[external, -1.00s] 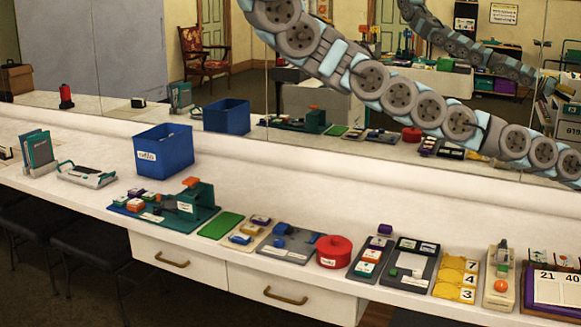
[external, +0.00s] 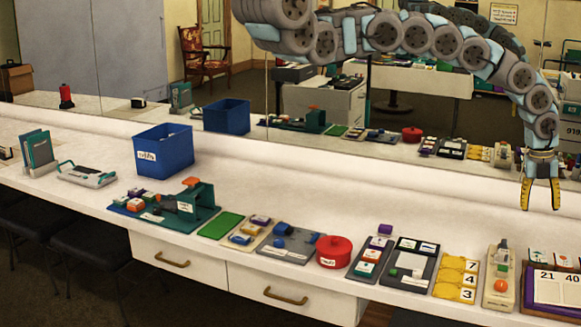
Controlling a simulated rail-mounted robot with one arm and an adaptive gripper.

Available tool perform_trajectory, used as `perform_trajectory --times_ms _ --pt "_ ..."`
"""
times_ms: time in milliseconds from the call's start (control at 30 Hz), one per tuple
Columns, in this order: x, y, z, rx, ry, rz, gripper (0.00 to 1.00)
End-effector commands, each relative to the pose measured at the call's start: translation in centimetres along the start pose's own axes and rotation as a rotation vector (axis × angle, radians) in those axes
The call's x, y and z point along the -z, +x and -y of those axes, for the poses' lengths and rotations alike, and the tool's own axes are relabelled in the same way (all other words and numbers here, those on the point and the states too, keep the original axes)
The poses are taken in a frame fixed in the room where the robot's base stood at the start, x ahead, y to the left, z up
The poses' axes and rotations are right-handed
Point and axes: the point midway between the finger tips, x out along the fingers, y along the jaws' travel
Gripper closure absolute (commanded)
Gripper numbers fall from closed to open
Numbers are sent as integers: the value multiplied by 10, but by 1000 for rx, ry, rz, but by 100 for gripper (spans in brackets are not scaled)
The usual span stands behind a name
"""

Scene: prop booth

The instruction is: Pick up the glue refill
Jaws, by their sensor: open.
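My gripper (external: 540,195) hangs at the right of the external view, pointing down with its yellow fingers apart and nothing between them. It is above the counter, over the area behind a beige holder (external: 498,288) with an orange knob and a grey upright piece. I cannot single out the glue refill with certainty; the small items on the boards are too small to identify.
The white counter (external: 330,205) has a mirror behind it. Along its front stand a green press (external: 195,203), a red round container (external: 334,251), yellow number cards (external: 457,278) and a number board (external: 553,292). A blue bin (external: 163,150) stands at left.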

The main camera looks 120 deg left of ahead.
Motion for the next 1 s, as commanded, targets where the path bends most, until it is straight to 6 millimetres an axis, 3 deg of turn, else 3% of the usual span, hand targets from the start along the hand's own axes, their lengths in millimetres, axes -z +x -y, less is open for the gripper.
perform_trajectory --times_ms 100,233,367,1000 --pt "-24 -6 -40 -104 33 22 35" --pt "-35 -9 -63 -165 52 27 35" --pt "-36 -5 -70 -181 57 25 35" --pt "-37 67 -81 -177 57 24 35"
